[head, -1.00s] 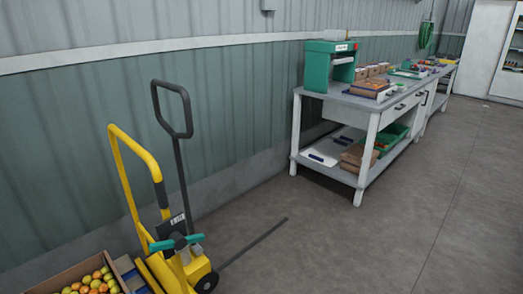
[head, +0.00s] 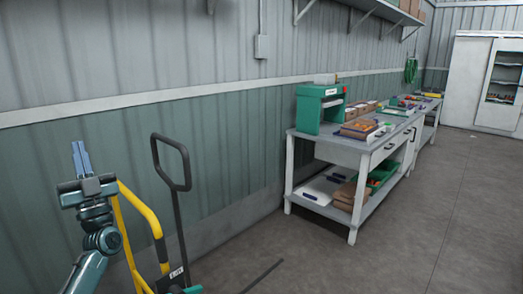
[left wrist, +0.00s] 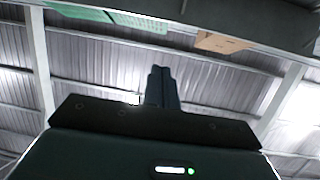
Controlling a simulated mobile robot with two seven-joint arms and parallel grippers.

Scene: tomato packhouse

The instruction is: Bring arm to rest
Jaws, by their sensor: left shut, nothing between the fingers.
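My left gripper (head: 82,158) is raised at the left of the head view, fingers pointing up. Its two fingers lie together, shut, with nothing between them. It stands in front of the green and grey wall, left of the yellow handle frame (head: 146,212). In the left wrist view the shut fingers (left wrist: 161,85) point toward the metal roof (left wrist: 220,75). My right gripper is in neither view.
A workbench (head: 330,146) with a green machine (head: 312,112) and several boxes stands along the wall. A white cabinet (head: 468,80) is at the back right. Floor at right is clear.

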